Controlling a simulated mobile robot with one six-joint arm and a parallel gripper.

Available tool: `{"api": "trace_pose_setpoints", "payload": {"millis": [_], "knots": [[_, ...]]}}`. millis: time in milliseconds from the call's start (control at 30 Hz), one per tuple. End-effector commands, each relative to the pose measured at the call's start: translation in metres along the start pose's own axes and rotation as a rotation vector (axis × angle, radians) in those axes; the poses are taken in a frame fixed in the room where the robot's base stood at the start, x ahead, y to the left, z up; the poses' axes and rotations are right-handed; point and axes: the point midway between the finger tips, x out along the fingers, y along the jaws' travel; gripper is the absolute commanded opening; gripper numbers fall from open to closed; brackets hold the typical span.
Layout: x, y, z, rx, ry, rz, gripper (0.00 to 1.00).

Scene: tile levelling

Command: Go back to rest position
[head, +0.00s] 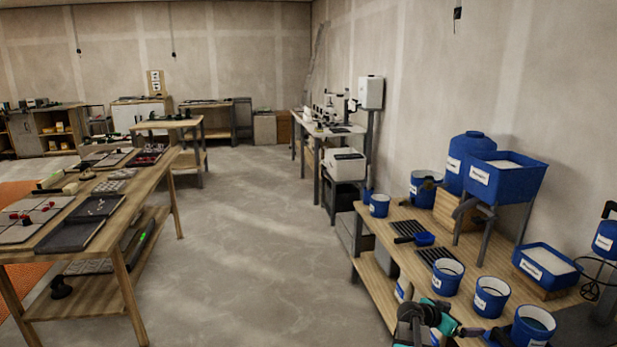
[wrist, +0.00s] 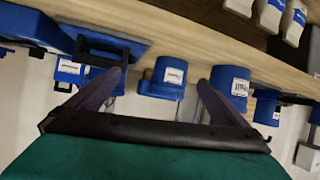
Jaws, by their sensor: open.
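In the wrist view, the two dark purple fingers of my gripper (wrist: 160,80) are spread apart, with nothing held between them. A blue labelled bucket (wrist: 168,78) shows beyond the gap, and another blue bucket (wrist: 233,84) shows behind the right finger. The wrist picture looks turned over, with the containers seeming to hang from the wooden bench. In the head view, black and teal parts of my arm (head: 425,318) show at the bottom edge, in front of the right bench.
The right wooden bench (head: 402,215) carries blue buckets (head: 447,277), a blue hopper (head: 505,178) on legs, a shallow blue tub (head: 546,266) and black grates. A tile-covered table (head: 150,172) stands at left. The concrete floor (head: 250,230) between them is clear.

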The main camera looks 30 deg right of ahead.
Motion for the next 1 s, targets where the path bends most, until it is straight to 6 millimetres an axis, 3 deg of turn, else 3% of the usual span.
{"api": "trace_pose_setpoints", "payload": {"millis": [200,500,767,1000], "knots": [[-0.043,-0.049,0.075,-0.075,-0.07,-0.082,0.99],[-0.108,-0.082,0.189,-0.2,-0.2,-0.158,0.99],[-0.168,-0.081,0.292,-0.372,-0.331,-0.204,0.99],[-0.225,-0.051,0.386,-0.587,-0.467,-0.235,0.99]]}}
